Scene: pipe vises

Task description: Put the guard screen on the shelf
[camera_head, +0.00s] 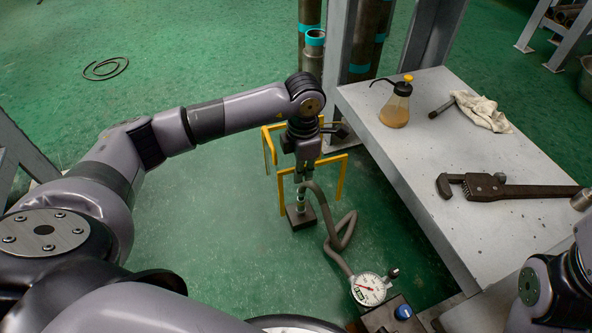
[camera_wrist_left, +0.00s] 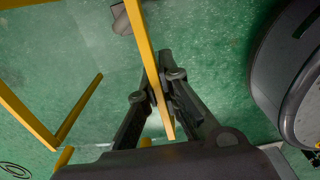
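The guard screen (camera_head: 341,178), a yellow frame with clear panels, is below my left arm in the head view. My left gripper (camera_head: 303,178) points down at its top bar. In the left wrist view the yellow frame (camera_wrist_left: 142,35) runs between the fingers of my left gripper (camera_wrist_left: 158,92), which are closed on the bar. Whether the frame's feet touch the floor is hard to tell. A grey flat surface (camera_head: 440,185) stands to the right; no other shelf is plain in view. My right gripper is not in view.
A dial gauge (camera_head: 368,289) with a grey hose (camera_head: 341,240) is near the screen. Teal-banded pipes (camera_head: 313,50) stand behind.

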